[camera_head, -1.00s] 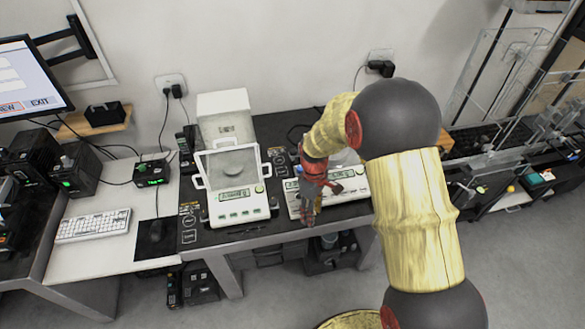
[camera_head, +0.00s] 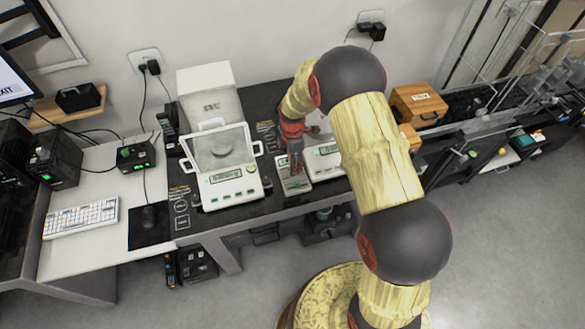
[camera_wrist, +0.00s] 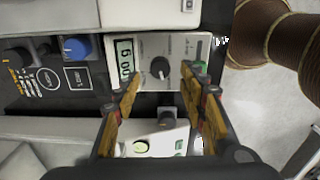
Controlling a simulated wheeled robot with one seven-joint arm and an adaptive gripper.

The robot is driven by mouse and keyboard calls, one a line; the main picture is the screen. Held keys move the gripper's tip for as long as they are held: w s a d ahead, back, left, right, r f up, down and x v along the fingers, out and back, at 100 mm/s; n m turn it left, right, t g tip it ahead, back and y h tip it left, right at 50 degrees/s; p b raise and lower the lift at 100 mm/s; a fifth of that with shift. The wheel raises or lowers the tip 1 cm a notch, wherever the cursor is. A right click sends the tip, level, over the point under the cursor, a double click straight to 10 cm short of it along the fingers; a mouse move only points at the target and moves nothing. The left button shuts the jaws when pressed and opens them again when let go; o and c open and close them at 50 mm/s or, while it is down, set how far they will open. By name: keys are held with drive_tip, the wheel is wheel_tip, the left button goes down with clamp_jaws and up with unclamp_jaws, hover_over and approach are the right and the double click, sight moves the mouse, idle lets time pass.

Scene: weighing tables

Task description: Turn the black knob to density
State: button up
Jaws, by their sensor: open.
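In the wrist view, a black knob (camera_wrist: 160,68) sits on the pale face of a small meter (camera_wrist: 147,50) with a lit display. The markings around the knob are too small to read. My gripper (camera_wrist: 161,77) is open, with its two yellow-and-dark fingers either side of the knob in the picture. I cannot tell whether they touch it. In the head view my gripper (camera_head: 295,172) points down over the table, just right of the left balance. It hides part of the meter there.
A white balance (camera_head: 235,190) stands left of my gripper, and another (camera_head: 325,160) stands close on its right. In the wrist view, a blue knob (camera_wrist: 77,47) and another dark knob (camera_wrist: 16,58) lie to the left. A wooden box (camera_head: 418,103) stands farther right.

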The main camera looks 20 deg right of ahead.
drive_tip(key=shift+f, duration=2.1)
clamp_jaws()
